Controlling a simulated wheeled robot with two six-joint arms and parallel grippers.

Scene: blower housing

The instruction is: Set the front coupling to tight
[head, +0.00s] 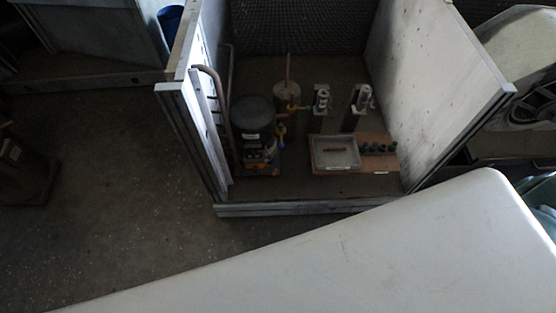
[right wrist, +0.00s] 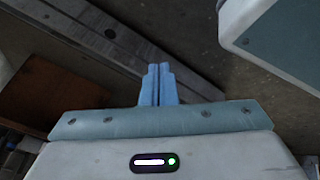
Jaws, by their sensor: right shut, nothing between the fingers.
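The open blower housing (head: 437,85) stands in the upper middle of the head view, with pale side walls and a dark mesh back. Inside it are a dark rounded compressor-like unit (head: 252,115) with copper pipes and two upright grey fittings, one on the left (head: 321,98) and one on the right (head: 361,97). I cannot tell which part is the front coupling or how it is set. My right gripper (right wrist: 158,70) shows in the right wrist view, its blue fingers together and empty. It points toward a grey metal beam (right wrist: 110,33). My left gripper is not in view.
A shallow grey tray (head: 336,168) and several small dark knobs (head: 378,148) sit on a brown board inside the housing. A grey cylinder (head: 287,94) stands behind. A large pale surface covers the head view's lower right. The floor (head: 110,190) at left is mostly clear.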

